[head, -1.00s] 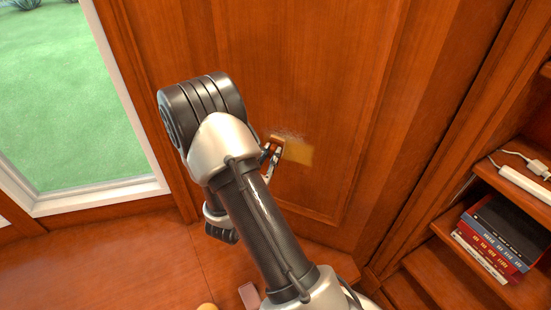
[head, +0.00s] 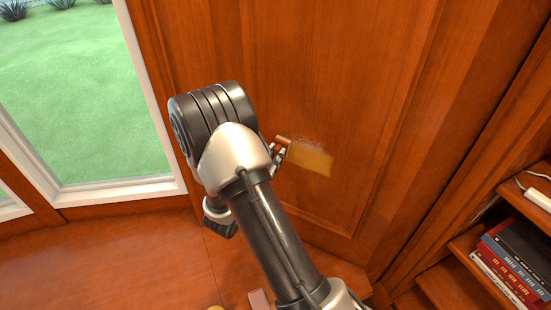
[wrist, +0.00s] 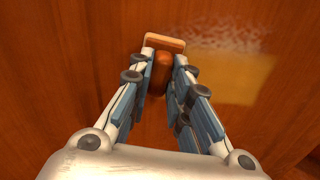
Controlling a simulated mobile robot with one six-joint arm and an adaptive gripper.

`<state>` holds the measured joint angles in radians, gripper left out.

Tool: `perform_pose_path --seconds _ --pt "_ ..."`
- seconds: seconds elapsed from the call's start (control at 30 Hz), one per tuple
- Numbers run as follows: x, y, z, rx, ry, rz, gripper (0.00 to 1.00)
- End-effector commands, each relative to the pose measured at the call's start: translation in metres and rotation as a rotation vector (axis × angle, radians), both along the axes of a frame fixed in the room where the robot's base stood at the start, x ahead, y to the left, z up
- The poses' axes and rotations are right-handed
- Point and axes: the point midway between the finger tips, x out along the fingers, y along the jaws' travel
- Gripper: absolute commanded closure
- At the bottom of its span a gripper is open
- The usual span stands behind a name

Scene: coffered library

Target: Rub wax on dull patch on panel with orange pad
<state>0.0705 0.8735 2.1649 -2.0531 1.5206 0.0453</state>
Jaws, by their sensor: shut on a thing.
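My gripper (wrist: 165,88) is shut on the brown grip of the orange pad (wrist: 164,41) in the wrist view. The pad's face is toward the wooden panel (head: 300,80); I cannot tell whether it touches. A golden, waxy-looking area (head: 310,160) lies on the panel right of the pad, and it also shows in the wrist view (wrist: 235,90). The dull patch (wrist: 230,38) shows as pale scuffing along the top of that golden area. In the head view, my arm hides most of the gripper, and only a sliver of pad shows.
A window (head: 95,100) with a white frame is at the left. At the right, shelves (head: 465,250) hold several books (head: 510,262) and a white object (head: 538,198). A pinkish block (head: 259,300) lies low in the head view, beside my arm.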

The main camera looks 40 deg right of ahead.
Motion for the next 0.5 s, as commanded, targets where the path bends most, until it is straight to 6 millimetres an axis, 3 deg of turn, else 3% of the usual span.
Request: perform_pose_path --seconds 0.1,0.5 --pt "0.0 0.001 0.009 -0.001 -0.003 0.0 1.0" --pt "-0.023 -0.011 0.007 0.0 0.002 -0.003 1.0"
